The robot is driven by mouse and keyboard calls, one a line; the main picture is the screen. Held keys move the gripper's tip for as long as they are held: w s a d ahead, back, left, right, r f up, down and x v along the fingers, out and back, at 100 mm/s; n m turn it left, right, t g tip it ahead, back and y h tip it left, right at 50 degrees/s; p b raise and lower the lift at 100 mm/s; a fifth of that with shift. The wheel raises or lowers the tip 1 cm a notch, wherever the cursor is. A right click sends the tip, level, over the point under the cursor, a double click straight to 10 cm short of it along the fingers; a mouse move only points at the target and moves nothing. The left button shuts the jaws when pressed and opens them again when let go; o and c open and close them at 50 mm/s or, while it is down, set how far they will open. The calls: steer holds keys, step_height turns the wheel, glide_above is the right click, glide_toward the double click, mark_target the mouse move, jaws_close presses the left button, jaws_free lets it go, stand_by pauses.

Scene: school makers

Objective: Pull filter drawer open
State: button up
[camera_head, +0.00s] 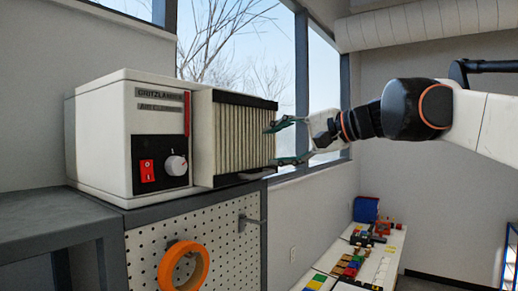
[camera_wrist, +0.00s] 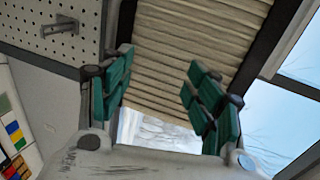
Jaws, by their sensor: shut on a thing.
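The air cleaner (camera_head: 105,135) is a white box on a grey bench, with a dark control panel. Its filter drawer (camera_head: 232,138), pleated and cream with dark top and bottom edges, stands out at the box's right side in the head view. My gripper (camera_head: 272,146) is at the drawer's right end, one green finger near the top edge and one near the bottom. In the wrist view the pleats (camera_wrist: 190,42) show between and beyond the spread fingers (camera_wrist: 160,62). My gripper is shut on the drawer; the exact contact points are hard to see.
An orange ring (camera_head: 183,266) hangs on the pegboard (camera_head: 222,222) below. A low table with colourful blocks (camera_head: 350,265) stands at the lower right. Windows are behind the drawer.

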steer(key=shift+s, duration=0.15)
steer(key=shift+c, duration=1.2)
steer(key=p+v, duration=0.2)
steer(key=v, duration=0.8)
steer(key=shift+d+f, duration=0.2)
steer(key=shift+f, duration=0.15)
steer(key=shift+s, duration=0.15)
steer(key=shift+c, duration=0.6)
